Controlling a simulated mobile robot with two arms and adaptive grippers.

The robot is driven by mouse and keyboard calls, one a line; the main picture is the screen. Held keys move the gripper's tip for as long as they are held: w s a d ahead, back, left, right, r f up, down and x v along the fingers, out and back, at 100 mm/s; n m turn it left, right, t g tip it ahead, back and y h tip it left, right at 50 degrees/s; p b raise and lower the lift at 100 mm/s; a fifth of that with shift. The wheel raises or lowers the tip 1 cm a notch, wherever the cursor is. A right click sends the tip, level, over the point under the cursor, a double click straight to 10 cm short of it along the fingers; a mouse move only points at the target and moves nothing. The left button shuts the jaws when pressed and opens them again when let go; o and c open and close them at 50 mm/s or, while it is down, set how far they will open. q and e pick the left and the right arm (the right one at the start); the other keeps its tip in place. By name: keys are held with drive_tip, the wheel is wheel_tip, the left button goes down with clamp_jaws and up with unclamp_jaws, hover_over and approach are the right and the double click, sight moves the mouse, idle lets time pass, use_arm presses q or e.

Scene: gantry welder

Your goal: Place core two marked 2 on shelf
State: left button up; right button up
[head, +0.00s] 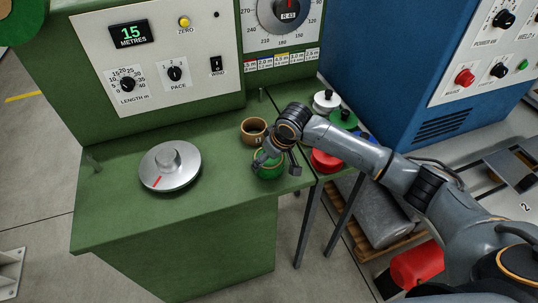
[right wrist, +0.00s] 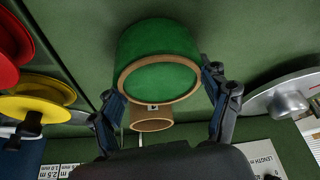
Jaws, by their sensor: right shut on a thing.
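A green-sided core (head: 269,174) with a brown rim is at the right end of the green bench top in the head view. My right gripper (head: 277,166) is shut on it, with a finger on either side. In the right wrist view, the green core (right wrist: 160,80) fills the space between the fingers; I cannot read a number on it. A brown core (head: 254,126) stands just behind it on the bench. It also shows in the right wrist view (right wrist: 153,125), with a small mark too small to read. My left gripper is not in view.
A silver disc (head: 170,165) with a red mark lies on the bench at left. White (head: 326,101), green (head: 342,119) and red (head: 326,161) spools stand right of the gripper. The panel (head: 155,55) rises behind. The bench's front middle is clear.

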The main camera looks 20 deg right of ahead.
drive_tip(key=shift+f, duration=0.15)
drive_tip(key=o, duration=1.1)
drive_tip(key=shift+o, duration=0.2)
drive_tip(key=b+v, duration=0.1)
drive_tip(key=v, duration=1.1)
drive_tip(key=shift+r+b, duration=0.2)
drive_tip(key=shift+b, duration=0.15)
